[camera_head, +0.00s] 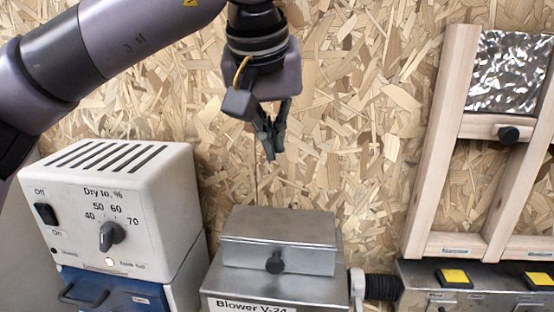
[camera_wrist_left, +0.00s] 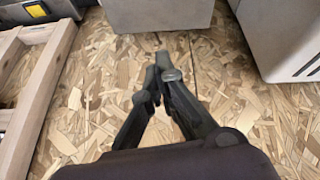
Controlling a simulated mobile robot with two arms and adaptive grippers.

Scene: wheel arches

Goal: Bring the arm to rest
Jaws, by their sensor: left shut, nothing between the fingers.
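My left gripper (camera_head: 270,148) hangs from my left arm, which comes in from the upper left in the head view. Its fingers point down and are shut with nothing between them. It is in front of the chipboard wall, above the grey metal blower box (camera_head: 278,240) and apart from it. In the left wrist view the fingertips of the left gripper (camera_wrist_left: 160,68) come together against the chipboard, below the edge of a grey box (camera_wrist_left: 158,14). My right gripper does not show in either view.
A white dryer unit (camera_head: 120,190) with a dial, switch and blue drawer (camera_head: 110,297) stands at the left. A wooden frame (camera_head: 440,150) with a foil panel (camera_head: 508,72) leans at the right, above a metal box with yellow buttons (camera_head: 454,277). The chipboard wall (camera_head: 365,130) between is bare.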

